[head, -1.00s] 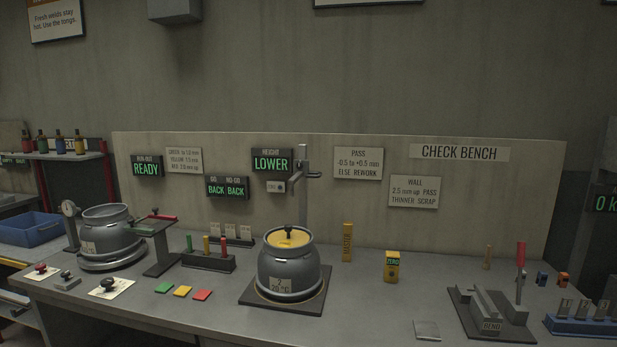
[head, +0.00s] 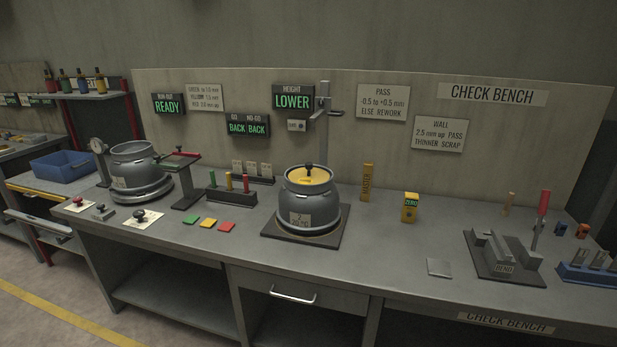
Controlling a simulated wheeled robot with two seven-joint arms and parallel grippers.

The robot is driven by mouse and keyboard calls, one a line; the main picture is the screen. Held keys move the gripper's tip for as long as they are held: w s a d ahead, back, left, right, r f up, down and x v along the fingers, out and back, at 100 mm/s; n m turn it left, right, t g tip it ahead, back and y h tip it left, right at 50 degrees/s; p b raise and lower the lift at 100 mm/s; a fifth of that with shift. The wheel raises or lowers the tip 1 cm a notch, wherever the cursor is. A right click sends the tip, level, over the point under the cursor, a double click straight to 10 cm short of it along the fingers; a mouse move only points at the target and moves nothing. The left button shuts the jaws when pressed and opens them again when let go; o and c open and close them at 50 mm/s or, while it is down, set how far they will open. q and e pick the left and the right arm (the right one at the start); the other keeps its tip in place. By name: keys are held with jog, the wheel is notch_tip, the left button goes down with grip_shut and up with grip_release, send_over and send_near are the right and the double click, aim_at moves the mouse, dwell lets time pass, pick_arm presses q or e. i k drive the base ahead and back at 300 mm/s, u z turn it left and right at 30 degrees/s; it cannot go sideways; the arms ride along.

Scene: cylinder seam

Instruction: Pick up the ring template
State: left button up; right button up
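A yellow round plate with a dark knob (head: 309,175) sits in the open top of a grey cylinder (head: 303,207) at the middle of the bench. It may be the ring template; no label on it can be read. The cylinder stands upright on a dark square base (head: 329,236), under the arm of a height post (head: 323,130). A second grey cylinder (head: 134,168) stands on a round support at the left, beside a dial gauge (head: 98,147). Neither of my grippers is in view.
Green, yellow and red tiles (head: 208,223) lie before a rack of colored pins (head: 231,196). A yellow master block (head: 367,183), a zero block (head: 410,208) and a bend fixture (head: 503,257) stand right. The bench (head: 385,262) is bare around the small metal plate (head: 439,268).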

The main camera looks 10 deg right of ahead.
aim_at(308, 175)
jog(key=z, duration=1.05)
jog(key=i, duration=0.95)
